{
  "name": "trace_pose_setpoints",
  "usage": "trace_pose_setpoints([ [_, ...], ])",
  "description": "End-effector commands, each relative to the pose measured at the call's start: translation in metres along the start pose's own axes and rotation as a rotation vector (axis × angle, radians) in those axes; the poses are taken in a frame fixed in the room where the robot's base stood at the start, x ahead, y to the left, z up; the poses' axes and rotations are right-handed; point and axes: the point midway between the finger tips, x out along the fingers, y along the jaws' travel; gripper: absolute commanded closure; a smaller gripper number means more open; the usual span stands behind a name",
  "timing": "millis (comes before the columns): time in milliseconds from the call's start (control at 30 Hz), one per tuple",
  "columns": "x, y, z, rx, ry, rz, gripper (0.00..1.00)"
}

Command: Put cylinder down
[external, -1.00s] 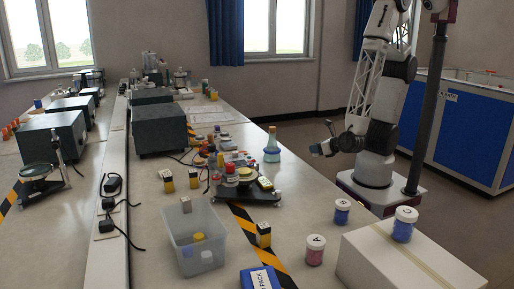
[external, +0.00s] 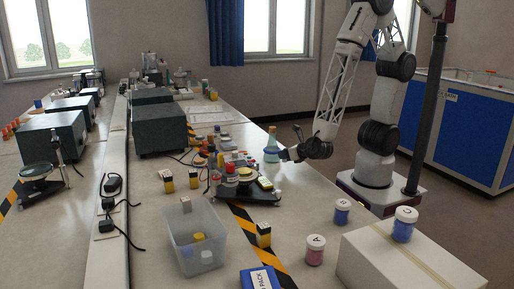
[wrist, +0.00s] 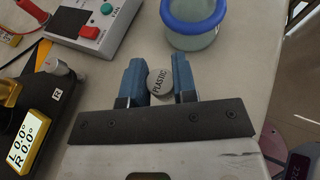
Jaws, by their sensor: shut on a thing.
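A small cylinder with a pale grey round top marked "PLASTIC" (wrist: 159,82) sits between the two blue fingers of my gripper (wrist: 159,76) in the wrist view. The fingers are shut on it, and its top faces the camera. Its lower part is hidden, so I cannot tell whether it touches the table. The cylinder cannot be made out there.
The flask's blue rim (wrist: 193,24) is just beyond the fingers in the wrist view. A grey box with red and green buttons (wrist: 100,28) is at upper left, and a black-and-yellow device with a display (wrist: 32,128) at left. The table edge is close on the right.

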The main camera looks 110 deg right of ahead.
Motion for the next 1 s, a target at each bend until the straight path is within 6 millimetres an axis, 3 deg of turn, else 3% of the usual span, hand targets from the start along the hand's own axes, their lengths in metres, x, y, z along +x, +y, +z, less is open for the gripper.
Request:
trace_pose_setpoints([
  [533,0.006,0.006,-0.001,-0.001,0.000,-0.001,0.96],
  [1000,0.018,0.006,-0.031,-0.001,0.000,-0.001,0.96],
])
